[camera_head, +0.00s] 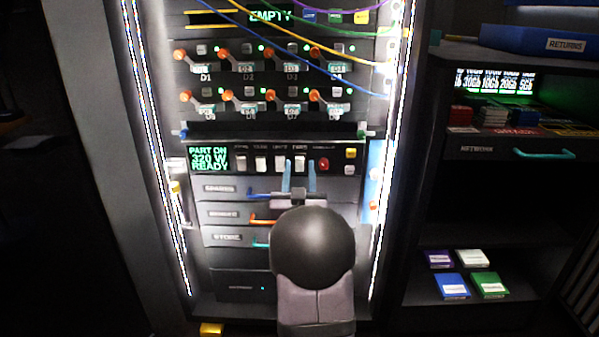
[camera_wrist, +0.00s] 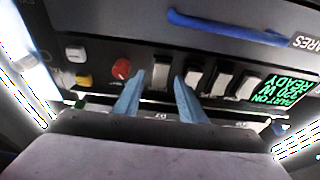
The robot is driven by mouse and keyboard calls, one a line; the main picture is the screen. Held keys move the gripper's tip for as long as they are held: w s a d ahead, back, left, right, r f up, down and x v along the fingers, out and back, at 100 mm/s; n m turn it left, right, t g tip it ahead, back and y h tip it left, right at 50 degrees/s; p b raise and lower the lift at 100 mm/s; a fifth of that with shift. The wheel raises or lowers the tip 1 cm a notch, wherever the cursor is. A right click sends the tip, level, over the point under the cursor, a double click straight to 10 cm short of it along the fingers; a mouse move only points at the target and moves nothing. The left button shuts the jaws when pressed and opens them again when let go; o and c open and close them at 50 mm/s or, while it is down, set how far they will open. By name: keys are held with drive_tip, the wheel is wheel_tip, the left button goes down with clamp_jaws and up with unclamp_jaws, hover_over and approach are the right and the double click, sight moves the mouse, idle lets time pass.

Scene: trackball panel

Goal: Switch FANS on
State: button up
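The FANS switch (camera_head: 299,159) is a white rocker, the rightmost of a row of labelled switches on the black control panel; its label is small and blurred. In the wrist view, which is upside down, the FANS switch (camera_wrist: 161,75) appears beside the red knob. My gripper (camera_head: 300,165) has its two blue fingers apart and empty, pointing at the panel on either side of this switch. The wrist view also shows my gripper (camera_wrist: 158,77) with the switch between its fingertips. I cannot tell whether they touch it or which way it is set.
Neighbouring white switches (camera_head: 260,163) stand close to the left, and a red knob (camera_head: 323,163) close to the right. A green display (camera_head: 209,160) reads PART ON 320 W READY. Drawers with coloured handles (camera_head: 265,219) lie below; orange-tipped levers (camera_head: 225,96) and hanging cables are above.

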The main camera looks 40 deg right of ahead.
drive_tip(key=shift+a, duration=0.1)
drive_tip(key=p+v, duration=0.1)
drive_tip(key=v, duration=0.6)
idle(0.4)
drive_tip(key=shift+s, duration=0.1)
